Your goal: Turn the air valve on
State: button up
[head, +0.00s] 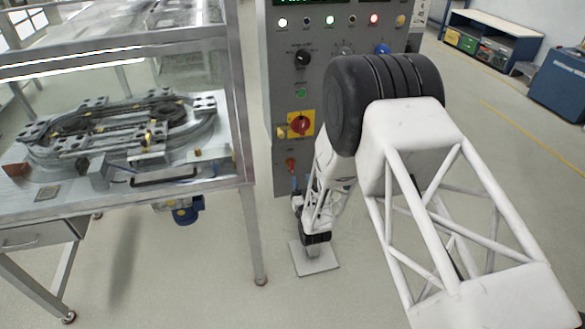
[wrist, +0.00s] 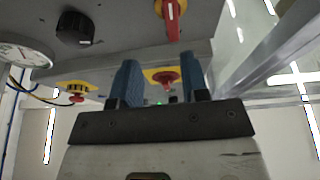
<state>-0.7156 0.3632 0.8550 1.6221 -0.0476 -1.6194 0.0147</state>
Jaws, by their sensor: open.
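A small red handle (head: 291,163), which looks like the air valve, is low on the front of the grey cabinet (head: 270,70). My gripper (head: 295,186) is just below it in the head view, small and partly hidden by my arm. In the wrist view, my gripper (wrist: 160,70) is open, with two blue fingers apart and nothing held. A red knob on a yellow plate (wrist: 164,78) shows beyond the gap between them. A red handle with a white mark (wrist: 172,14) is above the gap. I cannot tell which wrist-view control is the valve.
A red-and-yellow rotary switch (head: 300,123) sits above the small handle. The wrist view also shows a gauge (wrist: 24,52), a black knob (wrist: 75,28) and another red-and-yellow button (wrist: 76,91). The ring-track table (head: 225,170) stands left; floor between it and the cabinet is narrow.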

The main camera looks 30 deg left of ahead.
aim_at(292, 167)
jog(key=shift+s+a+f+y, duration=0.4)
jog(key=shift+s+a+f, duration=0.05)
jog(key=shift+s+f, duration=0.3)
jog(key=shift+w+a, duration=0.1)
jog(key=shift+x, duration=3.8)
jog(key=c, duration=0.7)
